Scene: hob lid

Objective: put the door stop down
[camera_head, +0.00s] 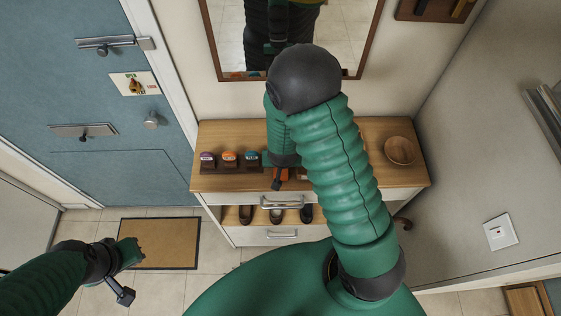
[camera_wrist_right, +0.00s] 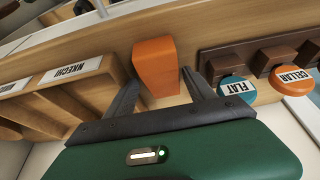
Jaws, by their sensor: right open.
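The door stop, an orange wedge-like block (camera_wrist_right: 157,68), rests on the wooden top in the right wrist view. My right gripper (camera_wrist_right: 160,82) is open, with one dark finger on each side of the block's near end. I cannot tell whether the fingers touch it. In the head view my right forearm hides most of this spot, and only a small orange patch shows beside the wrist. My left gripper (camera_head: 132,252) hangs over the floor near the doormat, far from the block; its fingers are not clear.
The wooden console (camera_head: 225,180) carries a rack with purple, orange and teal tags (camera_head: 230,158) left of the right hand. A wooden bowl (camera_head: 400,150) stands at its right end. Labelled compartments (camera_wrist_right: 70,75) show in the wrist view. A mirror (camera_head: 230,40) hangs behind; a doormat (camera_head: 170,245) lies left.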

